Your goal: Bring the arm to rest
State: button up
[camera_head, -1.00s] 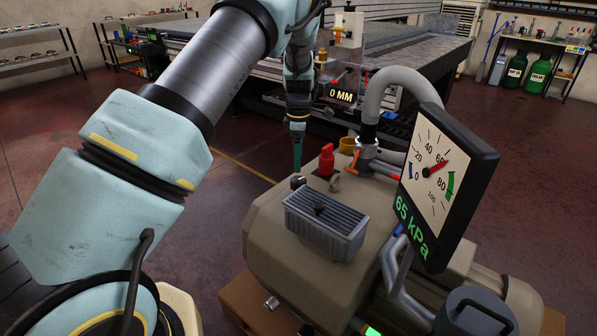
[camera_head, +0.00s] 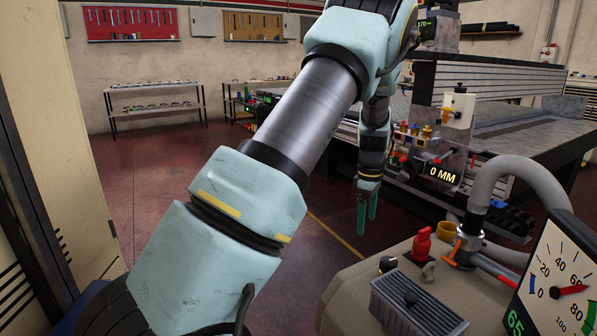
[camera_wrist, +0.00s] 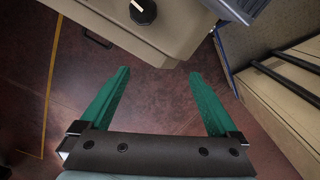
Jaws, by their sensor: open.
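My gripper (camera_head: 367,212) hangs pointing down in the head view, beyond the left end of the beige pump (camera_head: 352,290). Its green fingers are apart and nothing is between them. In the wrist view my gripper (camera_wrist: 156,85) is also open and empty, with the reddish floor below. The beige pump body with a black knob (camera_wrist: 143,12) shows past the fingertips in the wrist view. My arm crosses the middle of the head view from lower left to upper right.
The pump carries a red knob (camera_head: 422,243), an orange-handled valve (camera_head: 453,250), a grey hose (camera_head: 520,178) and a gauge (camera_head: 558,285). The grid table (camera_head: 520,130) stands behind at right. A shelf (camera_head: 155,105) stands at the back wall. Floor at left is clear.

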jog(key=s+a+r+m+p, duration=0.1)
jog(key=s+a+r+m, duration=0.2)
jog(key=a, duration=0.5)
jog(key=s+a+r+m+p, duration=0.15)
jog(key=a+r, duration=0.25)
jog(key=a, duration=0.5)
jog(key=s+a+r+m+t, duration=0.1)
jog(key=s+a+r+m, duration=0.2)
jog(key=s+a+m, duration=0.4)
jog(key=s+a, duration=0.4)
jog(key=s, duration=0.3)
jog(key=shift+a+r+t+p, duration=0.3)
jog(key=shift+a+r+p, duration=0.05)
jog(key=shift+a, duration=0.05)
jog(key=shift+m, duration=0.25)
